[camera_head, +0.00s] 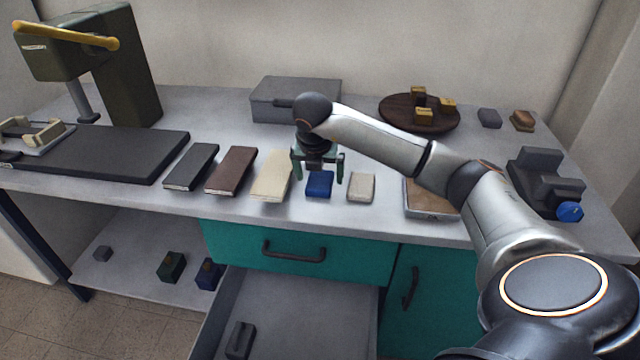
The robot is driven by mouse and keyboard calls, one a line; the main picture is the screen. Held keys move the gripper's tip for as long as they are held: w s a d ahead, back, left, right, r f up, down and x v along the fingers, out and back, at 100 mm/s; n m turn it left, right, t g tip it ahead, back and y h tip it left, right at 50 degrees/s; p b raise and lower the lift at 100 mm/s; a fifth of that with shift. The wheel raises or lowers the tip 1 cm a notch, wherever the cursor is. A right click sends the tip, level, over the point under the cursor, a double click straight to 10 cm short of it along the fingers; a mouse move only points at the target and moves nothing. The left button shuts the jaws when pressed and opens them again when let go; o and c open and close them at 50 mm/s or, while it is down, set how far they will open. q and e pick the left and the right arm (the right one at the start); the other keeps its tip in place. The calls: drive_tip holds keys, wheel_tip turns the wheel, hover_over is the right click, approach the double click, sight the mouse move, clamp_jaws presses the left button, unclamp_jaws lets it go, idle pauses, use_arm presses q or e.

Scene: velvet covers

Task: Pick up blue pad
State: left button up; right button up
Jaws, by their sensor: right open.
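The blue pad (319,184) is a small dark blue block lying on the grey worktop near its front edge. A cream book-like cover (271,175) lies to its left and a beige pad (361,187) to its right. My right gripper (318,176) points down over the blue pad, with its greenish fingers apart on either side of the pad's upper part. I cannot tell whether the fingers touch it. My left gripper is not in view.
Brown (231,170) and dark grey covers (191,166) lie further left. A grey box (296,98) stands behind my gripper. A round wooden board (419,112) with yellowish blocks is at the back right. An open drawer (297,310) juts out below.

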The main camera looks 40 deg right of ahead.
drive_tip(key=shift+x, duration=0.75)
drive_tip(key=c, duration=1.3)
drive_tip(key=shift+o, duration=0.2)
drive_tip(key=shift+r, duration=0.1)
